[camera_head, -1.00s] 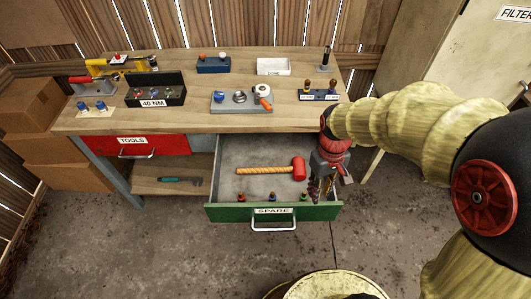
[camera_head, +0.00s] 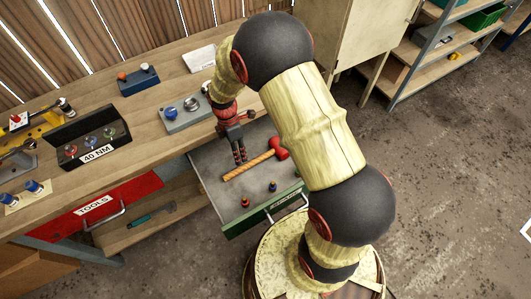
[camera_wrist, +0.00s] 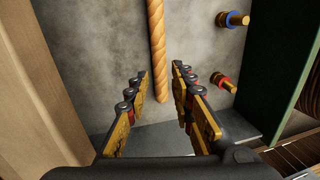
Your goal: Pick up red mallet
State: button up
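The red mallet (camera_head: 279,148) lies in the open green drawer, with its head toward the right and its tan spiral handle (camera_head: 249,166) running to the lower left. In the wrist view the handle (camera_wrist: 157,45) runs down from the top edge, and its end lies between the fingers as seen from above; the mallet's head is out of that view. My gripper (camera_head: 241,160) points down over the drawer, close to the handle. In the wrist view my gripper (camera_wrist: 158,95) is open, with a wide gap between its fingers and nothing held.
The drawer's green front (camera_head: 262,212) bounds its near side. Small coloured fittings (camera_head: 272,186) lie near that front. The workbench (camera_head: 145,130) above carries several tool blocks. A red drawer (camera_head: 105,205) is at the left. A wooden cabinet (camera_head: 345,30) stands behind at right.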

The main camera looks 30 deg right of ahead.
aim_at(242, 166)
jog(key=f+b, duration=0.1)
jog(key=f, duration=0.1)
jog(key=s+f+b, duration=0.1)
jog(key=f, duration=0.2)
jog(key=f+b, duration=0.1)
jog(key=f, duration=0.1)
jog(key=shift+s+d+f, duration=0.1)
jog(key=shift+s+f, duration=0.1)
jog(key=shift+f, duration=0.2)
jog(key=shift+c, duration=1.2)
jog(key=c, duration=0.4)
jog(key=shift+r, duration=0.1)
